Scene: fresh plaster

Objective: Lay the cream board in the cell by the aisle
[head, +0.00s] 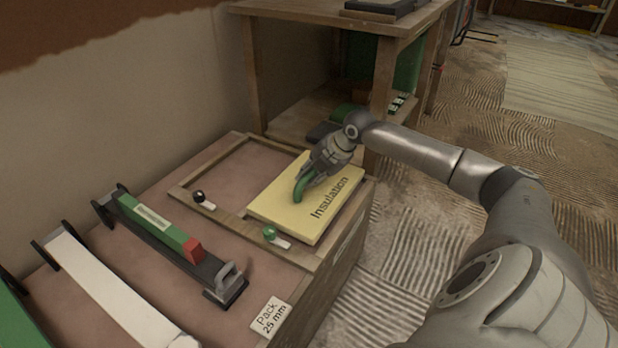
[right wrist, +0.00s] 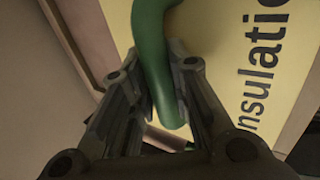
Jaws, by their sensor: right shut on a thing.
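The cream board (head: 283,200), lettered "Insulation", lies flat in or on the right-hand cell of a wooden frame (head: 237,222) on the bench, on the aisle side. Its near edge looks close to the frame; I cannot tell if it is fully down. A green handle (head: 298,190) stands on the board. My right gripper (head: 303,180) is shut on this handle; the right wrist view shows the handle (right wrist: 152,60) between the fingers and the board (right wrist: 215,45) behind. The left-hand cell (head: 228,170) is empty. My left gripper is not in view.
On the bench (head: 130,255), a green-and-red bar (head: 160,230) and a white bar (head: 105,285) lie in holders at left. Black (head: 198,196) and green (head: 270,233) knobs sit on the frame's front rail. A "Pack 25 mm" label (head: 270,316) lies in front. A wooden table (head: 330,15) stands behind.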

